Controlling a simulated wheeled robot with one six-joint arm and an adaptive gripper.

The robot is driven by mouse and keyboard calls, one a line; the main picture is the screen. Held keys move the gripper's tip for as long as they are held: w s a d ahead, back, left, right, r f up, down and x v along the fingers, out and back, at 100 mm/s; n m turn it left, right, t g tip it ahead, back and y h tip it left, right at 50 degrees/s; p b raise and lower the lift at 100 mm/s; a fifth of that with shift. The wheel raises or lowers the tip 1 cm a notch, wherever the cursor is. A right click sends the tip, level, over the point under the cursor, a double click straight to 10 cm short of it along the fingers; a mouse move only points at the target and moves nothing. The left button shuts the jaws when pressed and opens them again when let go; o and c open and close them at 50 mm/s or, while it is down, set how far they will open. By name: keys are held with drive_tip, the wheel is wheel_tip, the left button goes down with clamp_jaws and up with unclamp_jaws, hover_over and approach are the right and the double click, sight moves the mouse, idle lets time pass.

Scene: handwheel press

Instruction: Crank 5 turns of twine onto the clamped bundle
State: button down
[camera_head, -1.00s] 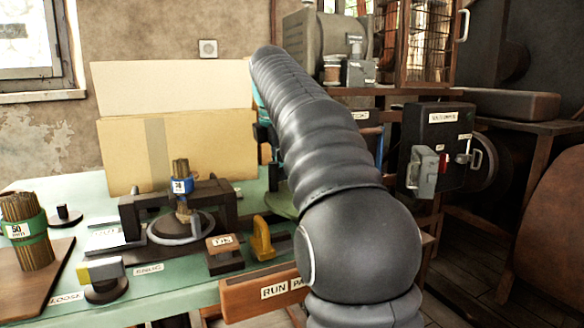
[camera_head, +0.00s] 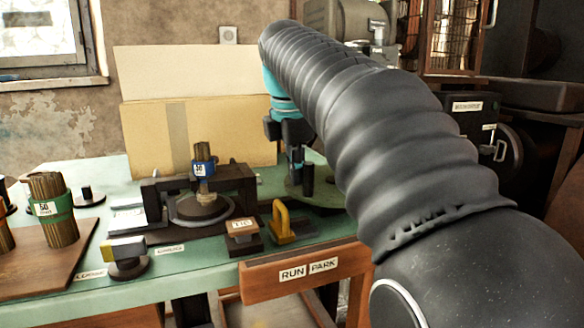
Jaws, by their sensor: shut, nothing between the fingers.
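The clamped bundle (camera_head: 203,152), brown sticks with a blue tagged band, stands upright in the dark press frame (camera_head: 236,180) over a round metal plate (camera_head: 190,212). My gripper (camera_head: 300,178) is behind the yellow lever, to the right of the bundle, low over a round green wheel (camera_head: 325,198). It looks shut, with nothing seen between its fingers. A dark upright piece by the fingertips may be the wheel's handle or a finger; I cannot tell which. My arm hides the wheel's right part.
A yellow lever (camera_head: 282,222) and a labelled wooden block (camera_head: 243,234) stand before the press. A rail marked RUN and PARK (camera_head: 300,272) is at the front edge. A green-banded bundle (camera_head: 52,212) is on the left board. Cardboard panels (camera_head: 190,135) stand behind.

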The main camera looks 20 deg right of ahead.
drive_tip(key=s+d, duration=0.1)
drive_tip(key=s, duration=0.1)
drive_tip(key=s+d, duration=0.2)
drive_tip(key=s, duration=0.1)
drive_tip(key=shift+s+d+r, duration=0.1)
drive_tip(key=shift+s+d, duration=0.05)
drive_tip(key=shift+s, duration=0.2)
drive_tip(key=d, duration=0.1)
drive_tip(key=s+d, duration=0.1)
drive_tip(key=d, duration=0.1)
drive_tip(key=s+d, duration=0.1)
drive_tip(key=d, duration=0.1)
drive_tip(key=shift+p, duration=0.3)
drive_tip(key=d, duration=0.2)
drive_tip(key=w+d, duration=0.1)
drive_tip(key=d, duration=0.1)
drive_tip(key=shift+d, duration=0.3)
drive_tip(key=w+d, duration=0.3)
drive_tip(key=d, duration=0.1)
drive_tip(key=shift+w, duration=0.35)
drive_tip(key=shift+w+d, duration=0.2)
drive_tip(key=shift+w, duration=0.3)
drive_tip(key=shift+s+a, duration=0.15)
drive_tip(key=shift+s, duration=0.9)
wheel_tip(320, 180, up, 8)
